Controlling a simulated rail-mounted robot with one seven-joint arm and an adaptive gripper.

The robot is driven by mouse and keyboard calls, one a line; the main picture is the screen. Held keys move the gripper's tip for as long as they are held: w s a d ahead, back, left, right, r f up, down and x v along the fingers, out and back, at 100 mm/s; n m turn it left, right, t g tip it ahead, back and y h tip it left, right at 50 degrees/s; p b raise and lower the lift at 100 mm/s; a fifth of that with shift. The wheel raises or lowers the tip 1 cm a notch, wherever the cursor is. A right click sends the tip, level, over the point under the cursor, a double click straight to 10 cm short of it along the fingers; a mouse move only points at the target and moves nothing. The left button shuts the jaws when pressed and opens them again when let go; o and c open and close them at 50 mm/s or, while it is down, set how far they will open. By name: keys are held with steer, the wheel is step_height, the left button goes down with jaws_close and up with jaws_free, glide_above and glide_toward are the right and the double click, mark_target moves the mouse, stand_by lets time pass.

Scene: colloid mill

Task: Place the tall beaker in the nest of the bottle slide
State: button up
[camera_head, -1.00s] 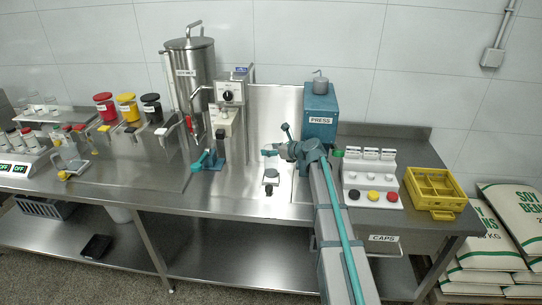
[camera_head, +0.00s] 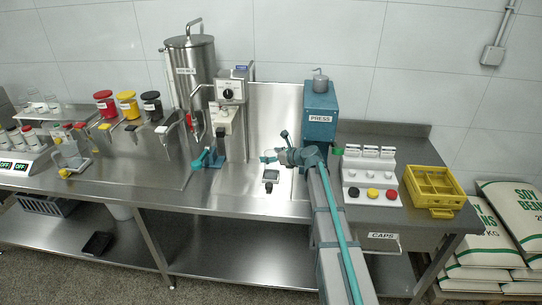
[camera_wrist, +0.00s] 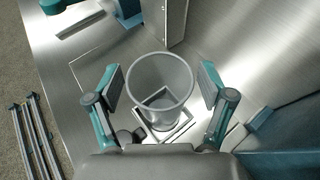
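The tall beaker (camera_wrist: 160,80), a grey see-through cup, stands upright between the fingers of my gripper (camera_wrist: 163,82) in the wrist view. The fingers are apart, one on each side, with a narrow gap showing at each. Below the beaker is the square frame of the nest (camera_wrist: 178,132), partly seen through the glass. I cannot tell whether the base is seated in it. In the head view the beaker (camera_head: 268,156) is a pale shape at the end of my gripper (camera_head: 278,153), just above the bottle slide (camera_head: 270,176).
The mill (camera_head: 228,95) with its tall steel tank stands behind left. The blue press (camera_head: 320,110) is close behind my gripper. A white cap rack (camera_head: 372,178) and a yellow crate (camera_head: 434,187) are on the right. The steel bench is clear in front of the mill.

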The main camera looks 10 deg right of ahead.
steer(key=shift+r, duration=0.25)
steer(key=shift+s+d, duration=0.2)
steer(key=shift+s, duration=0.1)
steer(key=b+v, duration=0.4)
steer(key=v, duration=0.7)
steer(key=shift+r, duration=0.25)
